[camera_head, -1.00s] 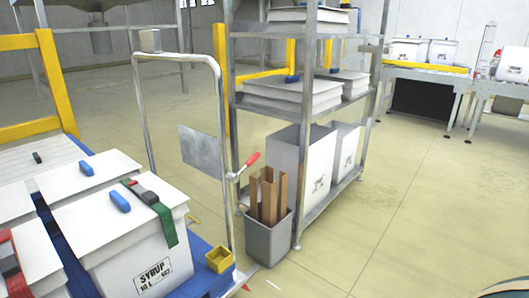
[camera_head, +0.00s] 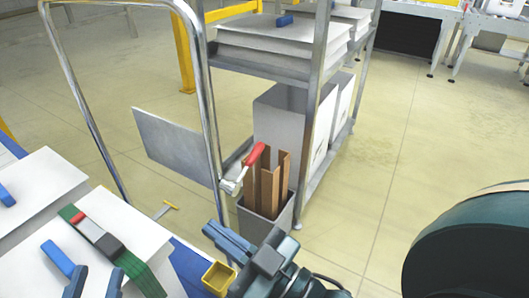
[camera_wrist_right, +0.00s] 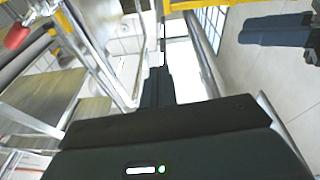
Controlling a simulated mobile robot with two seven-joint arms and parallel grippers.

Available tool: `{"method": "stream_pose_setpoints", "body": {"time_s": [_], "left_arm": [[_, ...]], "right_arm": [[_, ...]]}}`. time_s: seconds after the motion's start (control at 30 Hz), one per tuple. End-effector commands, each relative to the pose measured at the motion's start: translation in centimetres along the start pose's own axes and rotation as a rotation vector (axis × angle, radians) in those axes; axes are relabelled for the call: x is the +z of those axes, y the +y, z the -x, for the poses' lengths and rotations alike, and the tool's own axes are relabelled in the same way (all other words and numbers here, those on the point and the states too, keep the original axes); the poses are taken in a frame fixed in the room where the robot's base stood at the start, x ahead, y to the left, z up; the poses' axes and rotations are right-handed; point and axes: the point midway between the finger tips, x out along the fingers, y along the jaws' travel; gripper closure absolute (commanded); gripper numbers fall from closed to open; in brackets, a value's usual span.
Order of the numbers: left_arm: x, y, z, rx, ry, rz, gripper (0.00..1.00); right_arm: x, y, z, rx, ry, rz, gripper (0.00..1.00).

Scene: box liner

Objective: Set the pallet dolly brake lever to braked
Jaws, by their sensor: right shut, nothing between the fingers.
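The brake lever has a red grip (camera_head: 256,153) and a metal clamp on the upright of the pallet dolly's tubular handle frame (camera_head: 200,85). The lever tilts up and to the right, in front of the wooden strips. Its red grip also shows at the upper left of the right wrist view (camera_wrist_right: 17,35). My right gripper (camera_head: 212,230) is shut and empty, below the lever and apart from it. Its closed fingers show in the wrist view (camera_wrist_right: 158,85). My left gripper (camera_head: 97,272) is at the bottom left, its fingers apart, over the white boxes.
A grey bin (camera_head: 262,222) with wooden strips stands right behind the lever. A metal shelf rack (camera_head: 318,90) rises behind it. A grey plate (camera_head: 170,147) sits on the handle frame.

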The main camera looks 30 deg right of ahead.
Motion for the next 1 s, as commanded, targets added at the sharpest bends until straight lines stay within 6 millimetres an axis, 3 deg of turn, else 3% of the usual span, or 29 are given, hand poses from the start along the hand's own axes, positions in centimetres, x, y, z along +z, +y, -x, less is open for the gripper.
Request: {"method": "stream_pose_setpoints", "body": {"time_s": [0.2, 0.3, 0.37, 0.47, 0.77, 1.0], "left_arm": [[0.2, 0.1, 0.2, 0.001, -0.006, 0.003, 0.63], [0.2, 0.1, 0.2, 0.001, -0.007, 0.004, 0.56], [0.2, 0.1, 0.2, 0.001, -0.007, 0.004, 0.56], [0.1, 0.1, 0.2, 0.001, -0.007, 0.003, 0.56], [-0.1, 0.1, 0.1, 0.001, -0.004, -0.002, 0.56], [-0.1, 0.0, 0.1, 0.0, -0.004, -0.008, 0.56]], "right_arm": [[0.1, -0.1, 0.2, -0.001, -0.006, -0.004, 1.0], [0.3, 0.0, 0.2, -0.001, -0.005, 0.024, 1.0], [0.6, 0.5, 0.1, 0.004, -0.001, 0.094, 1.0], [1.6, 2.2, -0.1, 0.023, 0.01, 0.331, 1.0], [6.2, 11.4, 0.4, 0.055, 0.035, 1.622, 1.0], [9.7, 19.1, 2.5, -0.046, 0.057, 2.627, 1.0]]}}
